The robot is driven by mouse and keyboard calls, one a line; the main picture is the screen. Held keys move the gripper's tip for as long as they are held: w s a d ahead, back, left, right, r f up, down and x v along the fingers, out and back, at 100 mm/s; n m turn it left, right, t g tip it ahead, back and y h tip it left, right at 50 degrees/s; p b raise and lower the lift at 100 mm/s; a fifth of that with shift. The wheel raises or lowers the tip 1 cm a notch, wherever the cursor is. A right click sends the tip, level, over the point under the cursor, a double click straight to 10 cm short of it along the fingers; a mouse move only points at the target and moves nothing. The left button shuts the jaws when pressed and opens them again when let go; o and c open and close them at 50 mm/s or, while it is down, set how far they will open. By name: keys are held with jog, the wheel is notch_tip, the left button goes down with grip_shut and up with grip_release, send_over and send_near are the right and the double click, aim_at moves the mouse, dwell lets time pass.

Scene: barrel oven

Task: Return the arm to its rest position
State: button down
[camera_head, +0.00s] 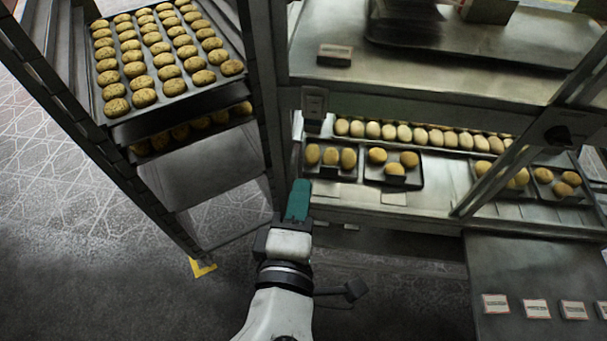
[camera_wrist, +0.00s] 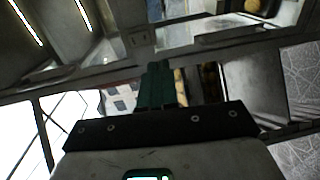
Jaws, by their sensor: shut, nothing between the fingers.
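My gripper (camera_head: 298,201) is in the lower middle of the head view, with green fingers closed together and nothing between them. It points away from me, over the floor in front of the steel counter (camera_head: 400,203) and to the right of the tray rack (camera_head: 262,100). My white and black arm reaches up to it from the bottom edge. In the wrist view, the green fingers (camera_wrist: 158,86) stand together in the middle, with dark metal beams and a bright opening beyond them.
The rack on the left holds a tray (camera_head: 112,118) of several round buns. A shelf behind the gripper carries small trays (camera_head: 372,182) of buns. A grey table (camera_head: 500,265) with small labels stands at right. Floor (camera_head: 400,300) shows between them.

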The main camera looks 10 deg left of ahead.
jog(key=shift+s, duration=0.35)
dwell(0.4)
jog(key=s+d+f+m+g+h, duration=0.15)
jog(key=d+f+m+g, duration=0.35)
jog(key=d+f, duration=0.5)
jog(key=s+d+f+m+g+h, duration=0.15)
jog(key=d+f+m+g, duration=0.45)
jog(key=d, duration=0.8)
jog(key=s+d+f+m+g+y, duration=0.1)
jog(key=s+d+f+m+g, duration=0.1)
jog(key=s, duration=0.5)
jog(key=s+d+f+m+g+y, duration=0.2)
jog(key=s+d+f+m+g, duration=0.1)
jog(key=s+f, duration=0.4)
jog(key=shift+s+d+m+y, duration=0.3)
jog(key=shift+d+m, duration=0.4)
jog(key=shift+m, duration=0.2)
jog(key=c, duration=1.8)
grip_release()
jog(key=shift+w, duration=0.1)
jog(key=shift+c, duration=0.2)
